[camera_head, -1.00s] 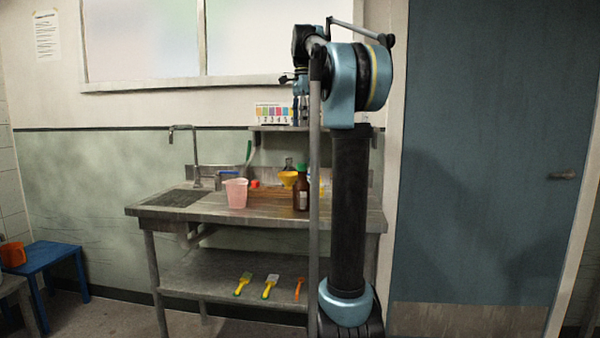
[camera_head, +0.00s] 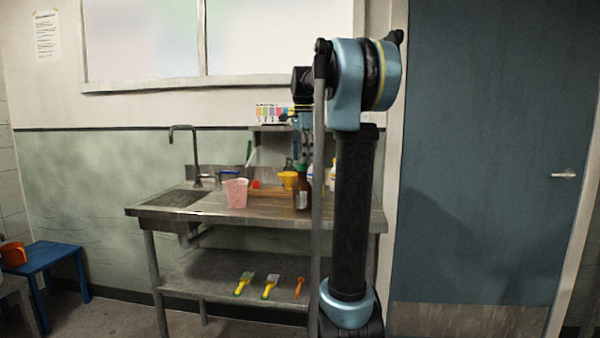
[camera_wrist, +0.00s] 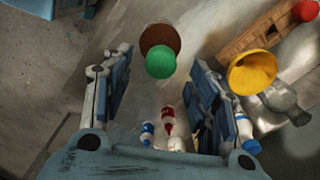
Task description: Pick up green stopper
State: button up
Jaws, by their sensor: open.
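The green stopper (camera_wrist: 160,62) sits on top of a brown bottle (camera_wrist: 158,36) and shows in the wrist view between and beyond my open fingers. In the head view the brown bottle (camera_head: 301,196) stands upright on the steel counter, with the green stopper (camera_head: 301,167) on its top. My gripper (camera_wrist: 160,88) is open and empty, pointing down at the bottle from above. In the head view my gripper (camera_head: 304,150) is just above the bottle, partly hidden by my arm. I cannot tell the exact gap between the fingertips and the stopper.
A yellow funnel (camera_wrist: 252,72) and a wooden rack (camera_wrist: 258,38) stand to the right in the wrist view. Several small bottles (camera_wrist: 168,125) stand close by below the stopper. A pink jug (camera_head: 236,193) and the sink (camera_head: 178,197) are to the left in the head view.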

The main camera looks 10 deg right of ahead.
aim_at(302, 166)
jog(key=shift+w+a+f, duration=0.1)
jog(key=shift+a+f, duration=0.05)
jog(key=shift+f, duration=2.2)
jog(key=shift+c, duration=0.3)
jog(key=c, duration=0.9)
